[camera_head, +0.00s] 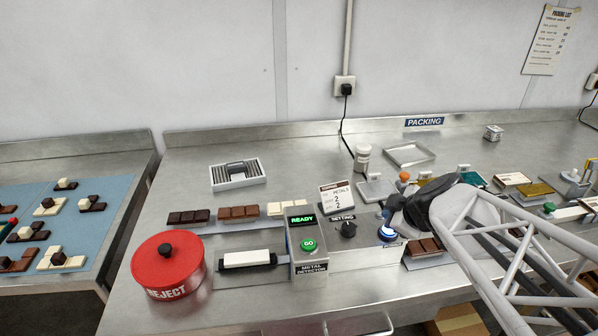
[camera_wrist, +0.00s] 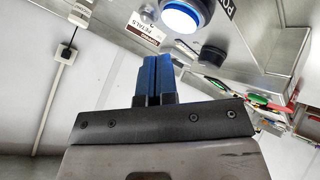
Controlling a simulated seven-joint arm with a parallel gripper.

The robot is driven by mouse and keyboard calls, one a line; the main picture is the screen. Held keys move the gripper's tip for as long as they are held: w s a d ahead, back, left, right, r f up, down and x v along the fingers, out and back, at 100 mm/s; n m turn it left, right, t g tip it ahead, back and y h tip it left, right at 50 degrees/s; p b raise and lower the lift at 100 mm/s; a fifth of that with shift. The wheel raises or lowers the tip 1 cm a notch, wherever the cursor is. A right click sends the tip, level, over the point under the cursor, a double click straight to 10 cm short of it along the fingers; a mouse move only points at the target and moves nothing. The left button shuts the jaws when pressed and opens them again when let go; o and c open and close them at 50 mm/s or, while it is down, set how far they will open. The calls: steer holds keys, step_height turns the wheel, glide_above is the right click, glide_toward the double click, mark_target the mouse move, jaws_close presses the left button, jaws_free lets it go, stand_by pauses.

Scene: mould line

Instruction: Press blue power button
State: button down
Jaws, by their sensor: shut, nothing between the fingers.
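The blue power button (camera_head: 387,233) glows with a white-blue light on the sloped front of the metal detector (camera_head: 352,256), at its right end. It also shows at the top of the wrist view as a bright disc in a blue ring (camera_wrist: 180,17). My gripper (camera_head: 390,214) is just above and behind the button in the head view, partly hidden by its own dark wrist. In the wrist view its two blue fingers (camera_wrist: 157,75) are shut together and empty, with their tips apart from the button in the picture. I cannot tell the gap in depth.
A green GO button (camera_head: 308,244), a lit READY display (camera_head: 302,220) and a black setting knob (camera_head: 348,229) sit left of the button. A card (camera_head: 337,197) stands behind. A red reject tin (camera_head: 167,265) is at left; chocolate bars (camera_head: 425,247) lie at right.

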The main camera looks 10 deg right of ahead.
mark_target(384, 236)
steer(key=shift+r, duration=2.1)
steer(key=s+a+r+m+g+h, duration=0.1)
steer(key=s+a+r+m+g, duration=0.1)
steer(key=s+a+m, duration=0.3)
steer(key=s+a+r+m+g+h, duration=0.1)
steer(key=s+a+m+g, duration=0.3)
steer(key=s, duration=0.6)
steer(key=shift+s+a+r+m, duration=0.2)
steer(key=shift+a+r+m, duration=0.4)
steer(key=shift+a+m, duration=0.55)
steer(key=shift+d, duration=0.2)
steer(key=c, duration=1.8)
jaws_free()
steer(key=shift+c, duration=0.2)
